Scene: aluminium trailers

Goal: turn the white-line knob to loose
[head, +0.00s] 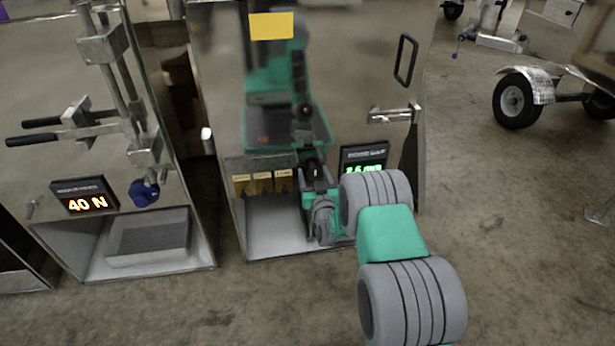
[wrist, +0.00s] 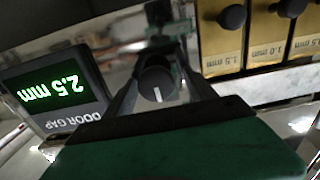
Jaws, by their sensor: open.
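The white-line knob (wrist: 156,82) is round and dark. It shows in the wrist view between the two fingers of my gripper (wrist: 160,74). Its short white line points down in that picture, towards the gripper's palm. My gripper is open, with a finger on each side of the knob; I cannot tell whether either touches it. Any setting marks around the knob are not readable.
A door gap display (wrist: 50,92) reads 2.5 mm, upside down, beside the knob. Brass plates (wrist: 222,48) with black knobs are on the other side. The left cabinet has a 40 N display (head: 85,198) and a blue knob (head: 144,192).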

